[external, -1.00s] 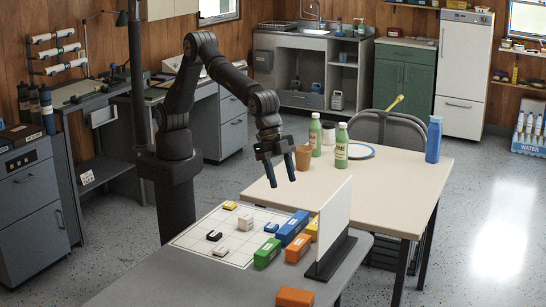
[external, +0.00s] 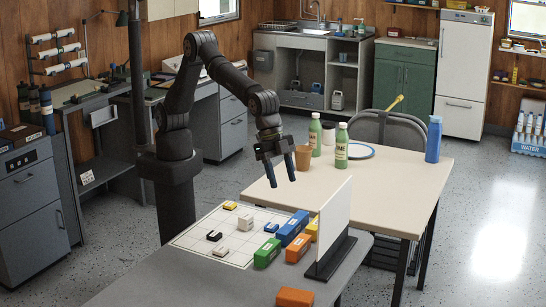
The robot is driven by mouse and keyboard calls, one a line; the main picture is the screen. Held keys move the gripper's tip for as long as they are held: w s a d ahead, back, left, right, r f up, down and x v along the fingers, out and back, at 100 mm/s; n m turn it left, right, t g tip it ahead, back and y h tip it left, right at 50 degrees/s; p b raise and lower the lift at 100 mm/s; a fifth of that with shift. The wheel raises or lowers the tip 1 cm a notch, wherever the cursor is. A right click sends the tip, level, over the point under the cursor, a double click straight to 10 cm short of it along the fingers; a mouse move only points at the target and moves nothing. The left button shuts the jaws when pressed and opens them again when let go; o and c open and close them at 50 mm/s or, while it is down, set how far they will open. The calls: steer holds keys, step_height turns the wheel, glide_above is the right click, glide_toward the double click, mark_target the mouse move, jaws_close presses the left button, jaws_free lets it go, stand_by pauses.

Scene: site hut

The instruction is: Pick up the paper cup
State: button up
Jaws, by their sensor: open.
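A plain brown cup (external: 304,159), which looks like the paper cup, stands upright at the left side of the cream table (external: 390,195). My gripper (external: 282,181) points down, with its two dark blue fingers spread apart and nothing between them. In the picture it is just left of the cup and a little lower, near the table's left corner. The right finger overlaps or borders the cup's left edge. I cannot tell whether they touch or how far apart they are in depth.
Two green bottles (external: 341,147) stand right behind the cup, with a pale container between them. A plate (external: 360,151) and a blue bottle (external: 433,140) are further right. A white upright panel (external: 334,213) and several coloured blocks (external: 266,253) stand on the nearer grey table.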

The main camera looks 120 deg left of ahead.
stand_by(0.3)
steer(key=o, duration=0.9)
steer(key=a+f+n+g+y, duration=0.25)
steer(key=a+n, duration=0.75)
steer(key=a, duration=2.8)
steer(key=n+g, duration=0.2)
steer(key=n, duration=0.9)
glide_above(303, 157)
steer(key=s+a, duration=0.1)
steer(key=a, duration=0.3)
step_height(303, 157, down, 4)
steer(key=shift+t+h, duration=0.25)
steer(key=shift+h, duration=0.1)
steer(key=f, duration=1.7)
steer(key=shift+s+d+f, duration=0.15)
steer(key=shift+s+d, duration=0.1)
steer(key=shift+d, duration=0.05)
